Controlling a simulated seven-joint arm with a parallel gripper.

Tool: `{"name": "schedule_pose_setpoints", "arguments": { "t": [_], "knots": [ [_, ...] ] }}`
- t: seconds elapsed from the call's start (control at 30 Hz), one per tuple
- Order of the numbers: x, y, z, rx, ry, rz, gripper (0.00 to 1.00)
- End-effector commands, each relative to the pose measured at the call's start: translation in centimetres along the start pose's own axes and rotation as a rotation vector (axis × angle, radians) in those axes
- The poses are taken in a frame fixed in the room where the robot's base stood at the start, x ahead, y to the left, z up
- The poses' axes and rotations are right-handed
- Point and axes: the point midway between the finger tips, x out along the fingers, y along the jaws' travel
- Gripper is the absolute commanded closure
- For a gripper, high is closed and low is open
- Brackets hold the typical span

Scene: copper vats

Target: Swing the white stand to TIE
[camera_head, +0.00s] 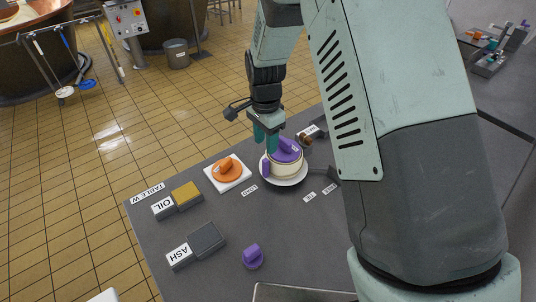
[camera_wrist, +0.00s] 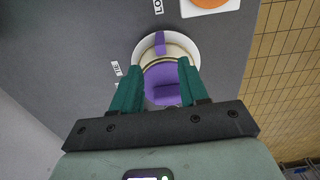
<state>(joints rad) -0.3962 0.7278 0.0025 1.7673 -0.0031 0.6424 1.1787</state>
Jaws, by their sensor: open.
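The white stand (camera_head: 287,182) is a round white plate on the grey table, carrying a cream drum (camera_head: 284,166) with a purple top (camera_head: 284,150). A purple tab (camera_head: 265,168) on the drum's side faces the LOAD label (camera_head: 250,190). A label that seems to read TIE (camera_head: 309,197) lies in front of the stand, with another small label (camera_head: 330,189) to its right. The stand's white rim also shows in the wrist view (camera_wrist: 141,48). My gripper (camera_head: 265,145) is open, its green fingers (camera_wrist: 160,62) apart above the purple top; contact cannot be told.
An orange object (camera_head: 227,169) sits on a white square plate (camera_head: 213,180) to the left. OIL (camera_head: 163,206) and ASH (camera_head: 179,257) blocks and a purple knob (camera_head: 252,256) are in front. A small brown-and-white item (camera_head: 305,138) is behind the stand. Table between them is clear.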

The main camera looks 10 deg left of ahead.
Motion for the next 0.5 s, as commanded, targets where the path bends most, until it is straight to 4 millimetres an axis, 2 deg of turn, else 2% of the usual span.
{"name": "schedule_pose_setpoints", "arguments": {
  "t": [0.17, 0.5],
  "knots": [
    [1.7, -0.1, 0.1, 0.010, -0.002, 0.005, 0.56],
    [8.0, 0.0, 0.2, 0.007, -0.004, 0.007, 0.56]
  ]
}}
